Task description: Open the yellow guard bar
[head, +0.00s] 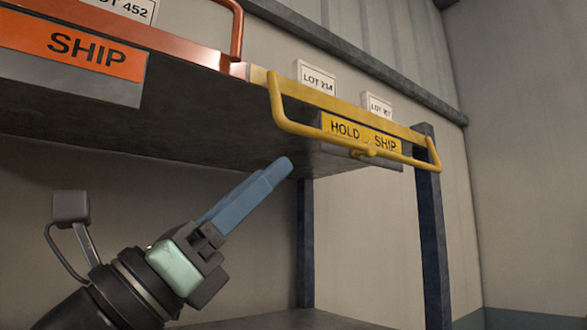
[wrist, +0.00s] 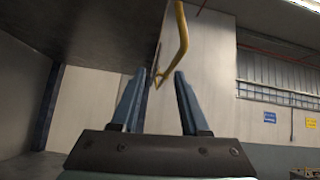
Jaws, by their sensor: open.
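The yellow guard bar (head: 300,130) runs along the front edge of the yellow shelf section, with a small knob (head: 364,153) low at its middle. It hangs across the front of the yellow sign reading HOLD and SHIP (head: 345,131). My gripper (head: 280,170) is below and left of the bar in the head view, pointing up to the right, apart from it. In the wrist view the bar (wrist: 183,40) shows beyond my open, empty gripper (wrist: 158,78), its lower end appearing between the fingers.
The dark shelf underside (head: 150,110) is above my gripper. An orange SHIP sign (head: 80,46) and orange bar (head: 237,35) are at left. White cards LOT 214 (head: 317,78) and another (head: 377,106) stand above the yellow edge. A blue post (head: 432,230) is at right.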

